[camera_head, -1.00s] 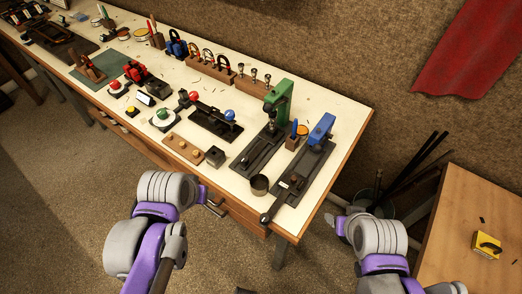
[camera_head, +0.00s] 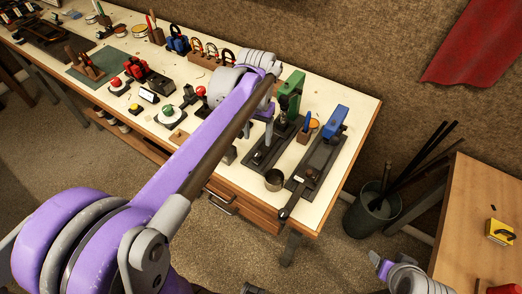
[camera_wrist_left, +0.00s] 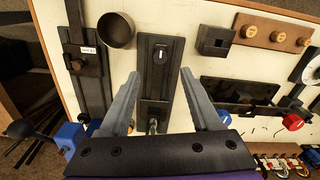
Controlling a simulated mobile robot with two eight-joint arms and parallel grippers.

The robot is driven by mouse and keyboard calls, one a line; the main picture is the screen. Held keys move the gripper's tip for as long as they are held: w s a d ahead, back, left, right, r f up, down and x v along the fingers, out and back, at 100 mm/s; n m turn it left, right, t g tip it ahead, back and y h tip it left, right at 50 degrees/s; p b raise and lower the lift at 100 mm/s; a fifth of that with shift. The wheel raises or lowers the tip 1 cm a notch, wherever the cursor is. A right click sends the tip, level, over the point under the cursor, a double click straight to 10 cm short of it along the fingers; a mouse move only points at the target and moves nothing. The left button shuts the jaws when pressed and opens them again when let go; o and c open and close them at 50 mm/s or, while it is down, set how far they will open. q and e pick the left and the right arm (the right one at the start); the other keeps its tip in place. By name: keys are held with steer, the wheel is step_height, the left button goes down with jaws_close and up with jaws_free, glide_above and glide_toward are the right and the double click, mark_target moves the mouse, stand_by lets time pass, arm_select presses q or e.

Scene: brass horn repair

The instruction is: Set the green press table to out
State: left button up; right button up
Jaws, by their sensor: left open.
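The green press (camera_head: 291,88) stands near the right end of the bench, its upright partly behind my left arm. Its dark, flat table and base (camera_head: 262,158) reach toward the bench's front edge. In the left wrist view the dark table (camera_wrist_left: 158,50) lies between the fingers, with a small pale mark on it. I cannot tell its exact setting. My left gripper (camera_head: 257,132) is open and empty above the table; its spread fingers also show in the left wrist view (camera_wrist_left: 158,78). My right gripper (camera_head: 383,268) is low at the bottom right, clear of the bench; its jaws are unclear.
The blue press (camera_head: 333,122) with its long dark base stands just right. A dark round cup (camera_head: 274,180) sits between the two bases near the front edge. A dark block (camera_wrist_left: 215,40) and a wooden strip with knobs (camera_wrist_left: 275,36) lie on the other side.

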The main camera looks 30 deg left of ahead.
mark_target(257, 153)
arm_select(q)
step_height(257, 153, down, 8)
steer(key=shift+r, duration=0.1)
steer(key=shift+c, duration=0.2)
jaws_close()
steer(key=shift+s, duration=0.1)
stand_by(1.3)
